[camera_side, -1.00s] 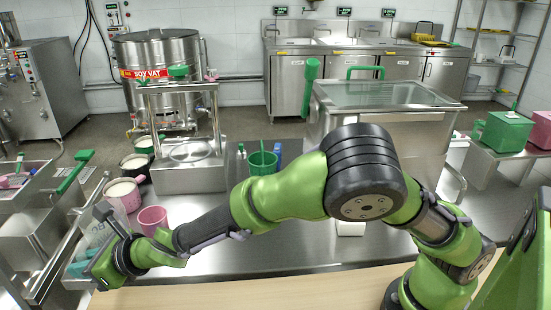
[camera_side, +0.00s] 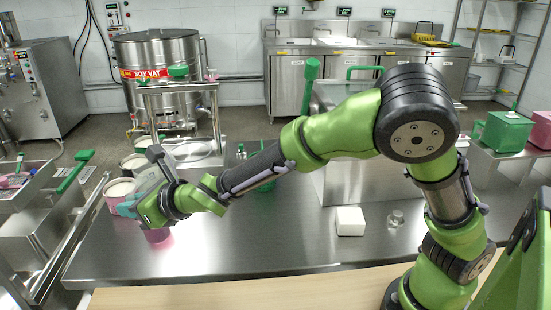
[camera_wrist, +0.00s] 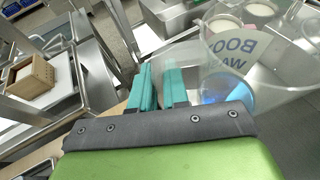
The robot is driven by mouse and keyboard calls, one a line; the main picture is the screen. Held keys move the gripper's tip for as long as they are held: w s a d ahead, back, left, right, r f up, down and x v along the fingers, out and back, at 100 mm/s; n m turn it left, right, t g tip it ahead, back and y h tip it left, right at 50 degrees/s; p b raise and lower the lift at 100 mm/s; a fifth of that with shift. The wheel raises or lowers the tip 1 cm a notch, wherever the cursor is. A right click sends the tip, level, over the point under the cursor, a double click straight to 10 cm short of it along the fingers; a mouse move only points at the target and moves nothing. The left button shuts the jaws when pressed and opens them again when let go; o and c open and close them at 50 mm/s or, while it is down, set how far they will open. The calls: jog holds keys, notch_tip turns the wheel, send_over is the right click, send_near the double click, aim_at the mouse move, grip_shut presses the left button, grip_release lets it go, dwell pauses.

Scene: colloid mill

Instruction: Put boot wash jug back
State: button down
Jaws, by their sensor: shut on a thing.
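The boot wash jug (camera_wrist: 245,65) is a clear vessel with "BOOT WASH" lettering and blue liquid at its bottom. It fills the upper right of the wrist view. My gripper (camera_wrist: 160,88) has its teal fingers close together beside the jug's wall, shut on the jug; the exact grip is not clear. In the side view, my gripper (camera_side: 130,207) is at the left end of the steel table, above its top. The jug (camera_side: 148,180) shows there faintly, mostly hidden behind my gripper.
A pink cup (camera_side: 158,236) stands just beside my gripper, partly hidden. A white block (camera_side: 350,221) and a small clear object (camera_side: 396,218) sit to the right. The front middle of the table (camera_side: 250,245) is clear.

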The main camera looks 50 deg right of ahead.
jog(key=s+d+f+m+h, duration=0.1)
jog(key=s+d+m+h, duration=0.15)
jog(key=d, duration=0.65)
jog(key=s+d+m+h, duration=0.1)
jog(key=d+m+h, duration=0.15)
jog(key=d, duration=0.65)
jog(key=shift+n+t, duration=0.4)
jog(key=shift+s+f, duration=0.2)
jog(key=shift+f, duration=6.35)
jog(key=shift+f, duration=0.1)
jog(key=c, duration=1.1)
grip_release()
